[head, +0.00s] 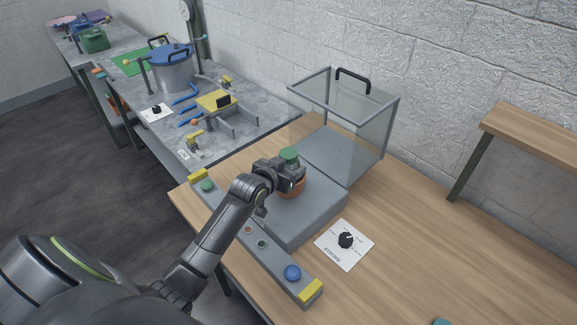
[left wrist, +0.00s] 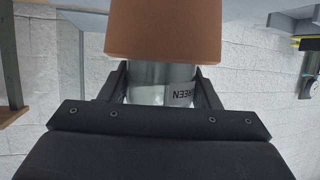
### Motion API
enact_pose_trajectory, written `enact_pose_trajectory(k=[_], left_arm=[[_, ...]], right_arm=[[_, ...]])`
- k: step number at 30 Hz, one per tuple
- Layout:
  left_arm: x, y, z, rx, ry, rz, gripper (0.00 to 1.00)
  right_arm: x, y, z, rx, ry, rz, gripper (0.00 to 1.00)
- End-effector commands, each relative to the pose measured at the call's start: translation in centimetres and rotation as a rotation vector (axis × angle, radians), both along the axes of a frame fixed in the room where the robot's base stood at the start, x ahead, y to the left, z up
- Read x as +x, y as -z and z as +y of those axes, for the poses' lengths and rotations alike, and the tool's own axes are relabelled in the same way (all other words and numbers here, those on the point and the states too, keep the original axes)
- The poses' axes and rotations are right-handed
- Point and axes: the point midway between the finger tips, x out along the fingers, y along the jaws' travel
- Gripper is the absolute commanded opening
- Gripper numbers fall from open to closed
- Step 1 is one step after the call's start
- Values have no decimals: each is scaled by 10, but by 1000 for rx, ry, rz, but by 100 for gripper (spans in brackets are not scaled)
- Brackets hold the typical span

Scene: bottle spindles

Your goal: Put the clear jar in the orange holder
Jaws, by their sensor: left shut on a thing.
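The clear jar (left wrist: 150,94) has a green lid or green contents at its top (head: 289,154) in the head view. Its label, reading GREEN, is upside down in the left wrist view. My left gripper (head: 291,172) is shut on the jar, with one finger on each side of it. The orange holder (head: 297,188) stands on a grey machine base, just below the gripper; it fills the top of the left wrist view (left wrist: 162,30). The holder covers the jar's lower end there, so the jar seems to be in or right at the holder's mouth. My right gripper is out of view.
The grey base (head: 315,214) sits on a wooden table. Behind it is a clear box with a black handle (head: 352,80). In front is a control bar with a blue button (head: 292,272); a dial card (head: 345,244) lies right.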

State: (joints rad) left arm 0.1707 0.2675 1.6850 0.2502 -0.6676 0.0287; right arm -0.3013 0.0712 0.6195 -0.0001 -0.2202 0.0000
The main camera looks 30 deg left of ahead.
Motion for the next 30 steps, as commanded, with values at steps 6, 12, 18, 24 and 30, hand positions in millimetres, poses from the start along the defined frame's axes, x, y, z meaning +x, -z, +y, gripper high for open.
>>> enact_pose_trajectory(k=[6, 12, 18, 24, 30], left_arm=[[0, 2, 0, 0, 0, 1, 75], [0, 2, 0, 0, 0, 0, 78], [-2, -2, 0, 0, 0, 0, 78], [-21, -8, 2, 2, 0, -1, 78], [-51, -21, 3, 2, 1, -1, 78]], right_arm=[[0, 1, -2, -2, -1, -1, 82], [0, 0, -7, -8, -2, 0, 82], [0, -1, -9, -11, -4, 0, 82], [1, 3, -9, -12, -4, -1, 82], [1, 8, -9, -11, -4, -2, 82]])
